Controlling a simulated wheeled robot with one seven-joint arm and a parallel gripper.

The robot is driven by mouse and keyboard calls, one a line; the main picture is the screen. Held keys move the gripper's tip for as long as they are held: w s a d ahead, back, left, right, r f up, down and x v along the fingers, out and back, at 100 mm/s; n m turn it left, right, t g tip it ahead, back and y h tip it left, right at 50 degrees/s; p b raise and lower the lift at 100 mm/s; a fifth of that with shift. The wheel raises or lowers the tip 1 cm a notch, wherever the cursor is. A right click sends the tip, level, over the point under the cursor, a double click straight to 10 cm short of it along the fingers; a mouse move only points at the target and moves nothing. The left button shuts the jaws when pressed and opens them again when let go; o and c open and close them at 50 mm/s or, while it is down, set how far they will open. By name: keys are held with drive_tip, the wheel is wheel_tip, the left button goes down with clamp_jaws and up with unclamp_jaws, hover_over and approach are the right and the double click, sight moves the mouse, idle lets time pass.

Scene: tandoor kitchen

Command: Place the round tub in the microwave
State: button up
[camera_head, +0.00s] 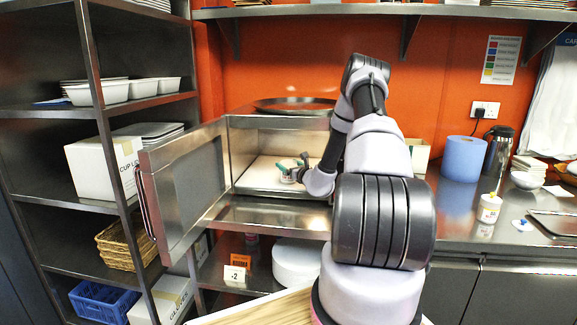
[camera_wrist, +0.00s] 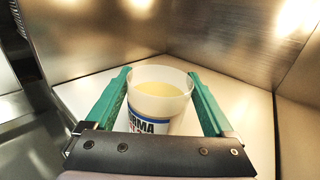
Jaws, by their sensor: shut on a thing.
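The round tub (camera_wrist: 160,95) is white with a blue and black label, is open at the top and has something pale yellow inside. My gripper (camera_wrist: 158,90) is shut on it, with a green finger on each side. In the head view, my gripper (camera_head: 292,170) and the tub (camera_head: 287,178) are inside the open microwave (camera_head: 279,128), over its pale floor (camera_head: 262,182). The tub looks upright. I cannot tell whether its base touches the floor. The microwave door (camera_head: 185,180) stands wide open to the left.
Metal walls (camera_wrist: 230,40) enclose the gripper at the back and sides. A dark round tray (camera_head: 295,104) lies on top of the microwave. A steel shelf rack (camera_head: 98,110) stands to the left. The counter at right holds a blue paper roll (camera_head: 463,158) and a small white pot (camera_head: 490,208).

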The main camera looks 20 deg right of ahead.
drive_tip(key=o, duration=1.4)
drive_tip(key=shift+f, duration=0.1)
